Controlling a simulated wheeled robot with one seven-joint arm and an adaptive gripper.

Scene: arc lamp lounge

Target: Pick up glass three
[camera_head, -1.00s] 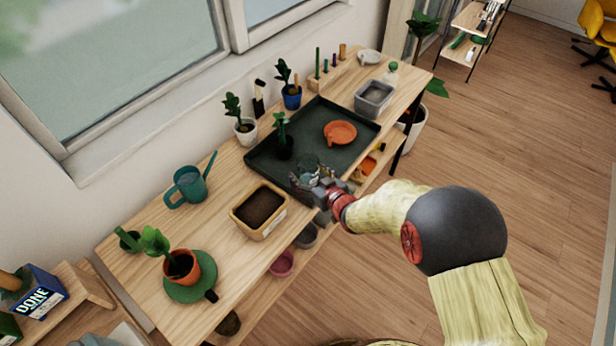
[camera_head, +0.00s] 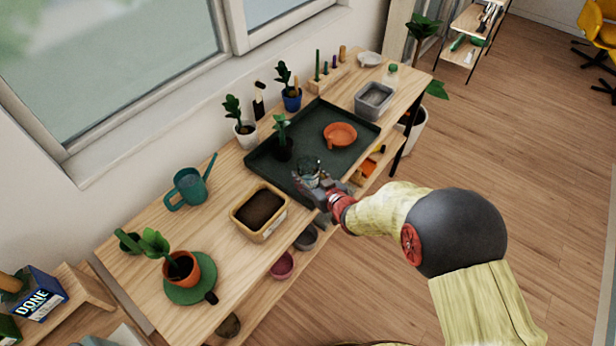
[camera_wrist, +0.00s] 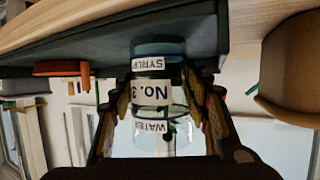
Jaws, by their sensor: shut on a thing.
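Glass three is a small clear glass (camera_head: 308,167) at the front edge of the dark green tray (camera_head: 262,163). In the wrist view, which is upside down, the glass (camera_wrist: 150,94) carries a "No. 3" label, with "SYRUP" and "WATER" labels on it or seen through it. My gripper (camera_head: 318,181) is shut on the glass, with one finger on each side in the wrist view (camera_wrist: 157,105). I cannot tell whether the glass's base touches the tray.
An orange saucer (camera_head: 340,130) and a small dark-potted plant (camera_head: 283,145) stand on the tray. A soil-filled box (camera_head: 260,232) is to the left. A grey bin (camera_head: 374,98) stands at the right. Bare bench top lies around the watering can (camera_head: 188,188).

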